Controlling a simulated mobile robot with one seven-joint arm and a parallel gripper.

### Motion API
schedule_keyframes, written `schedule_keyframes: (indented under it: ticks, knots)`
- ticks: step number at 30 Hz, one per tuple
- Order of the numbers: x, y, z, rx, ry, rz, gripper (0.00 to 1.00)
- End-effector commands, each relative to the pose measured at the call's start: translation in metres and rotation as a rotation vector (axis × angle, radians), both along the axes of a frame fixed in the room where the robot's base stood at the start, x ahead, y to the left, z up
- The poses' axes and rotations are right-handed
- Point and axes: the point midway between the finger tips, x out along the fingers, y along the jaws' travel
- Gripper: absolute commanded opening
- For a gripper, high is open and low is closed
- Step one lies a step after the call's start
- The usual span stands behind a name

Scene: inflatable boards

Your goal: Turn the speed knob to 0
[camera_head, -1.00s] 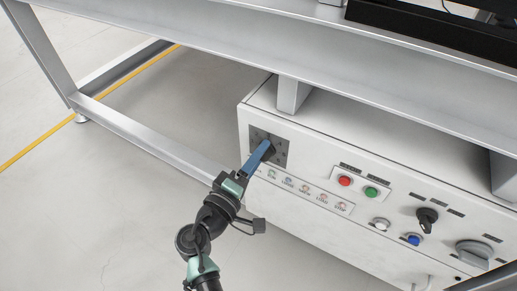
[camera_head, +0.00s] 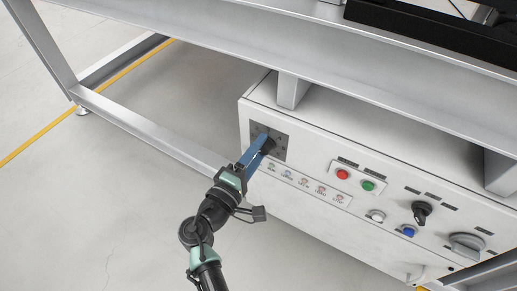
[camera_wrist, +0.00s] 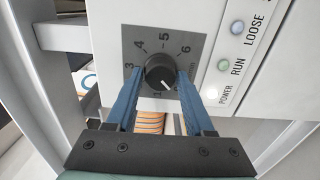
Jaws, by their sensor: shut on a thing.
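The speed knob (camera_wrist: 160,70) is a round black knob on a dark grey dial plate (camera_wrist: 195,37) in the wrist view. Numbers 1 and 3 to 6 can be read around it; others are hidden by the fingers. Its white pointer line points to the lower right, just right of the 1. My gripper (camera_wrist: 155,82) has its blue fingers on both sides of the knob, shut on it. In the head view, my gripper (camera_head: 263,147) reaches the dial plate (camera_head: 279,139) at the control box's left end, and the fingers partly cover the knob.
The white control box (camera_head: 320,125) sits under a grey metal frame (camera_head: 190,15). The floor at left is clear.

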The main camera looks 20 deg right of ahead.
Motion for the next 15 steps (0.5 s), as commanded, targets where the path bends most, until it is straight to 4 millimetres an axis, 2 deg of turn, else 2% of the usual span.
schedule_keyframes:
  ticks: [1, 5, 6, 15]
  knots:
    - [-0.0007, -0.0001, -0.0012, -0.001, 0.003, -0.001, 0.56]
    - [-0.0005, 0.0000, -0.0008, 0.000, 0.002, -0.001, 0.80]
    - [-0.0004, -0.0001, -0.0007, 0.000, 0.002, -0.001, 0.82]
    - [-0.0011, 0.0016, 0.0003, -0.001, 0.001, 0.000, 0.82]
